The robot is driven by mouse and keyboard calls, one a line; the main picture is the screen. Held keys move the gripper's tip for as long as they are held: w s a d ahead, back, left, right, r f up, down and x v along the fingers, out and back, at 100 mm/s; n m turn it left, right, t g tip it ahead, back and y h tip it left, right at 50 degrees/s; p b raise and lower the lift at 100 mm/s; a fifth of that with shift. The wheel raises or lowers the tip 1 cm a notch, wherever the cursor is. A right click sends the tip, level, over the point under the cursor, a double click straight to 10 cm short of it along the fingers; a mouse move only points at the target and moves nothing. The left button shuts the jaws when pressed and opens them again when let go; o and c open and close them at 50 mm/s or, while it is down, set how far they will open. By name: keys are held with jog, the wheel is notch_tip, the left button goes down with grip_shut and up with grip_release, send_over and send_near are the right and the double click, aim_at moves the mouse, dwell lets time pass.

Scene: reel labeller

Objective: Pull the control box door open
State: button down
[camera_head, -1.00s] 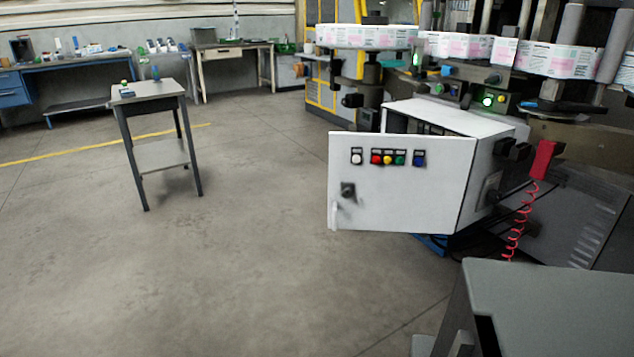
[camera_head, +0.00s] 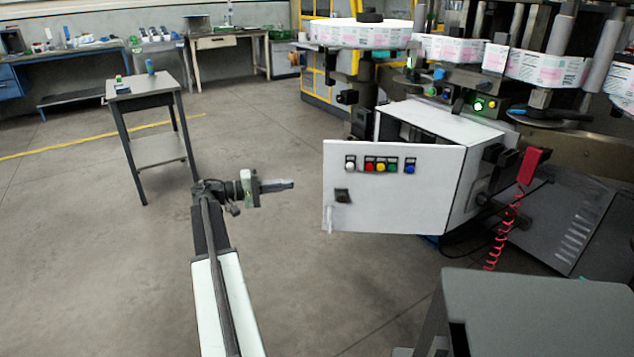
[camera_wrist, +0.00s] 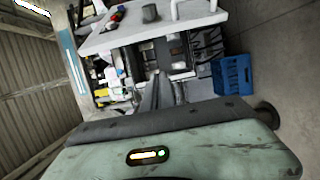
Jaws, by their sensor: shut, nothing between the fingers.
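The white control box (camera_head: 480,131) is at right of centre in the head view. Its door (camera_head: 395,208) stands swung out from the box, with a gap above it showing the dark inside. The door's face has a row of coloured buttons (camera_head: 382,165), a dark latch (camera_head: 342,195) and a small pale handle (camera_head: 330,220) near its left edge. My gripper (camera_head: 292,184) is left of the door's free edge, apart from it in the picture, pointing right. Its fingers are shut and empty; they also show in the wrist view (camera_wrist: 157,88).
A grey table (camera_head: 540,300) is at the front right. A small stand (camera_head: 150,95) is at the left. A red coiled cable (camera_head: 500,235) hangs right of the box. A blue crate (camera_wrist: 232,75) shows in the wrist view.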

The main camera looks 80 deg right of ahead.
jog(key=s, duration=1)
jog(key=shift+d+r, duration=0.2)
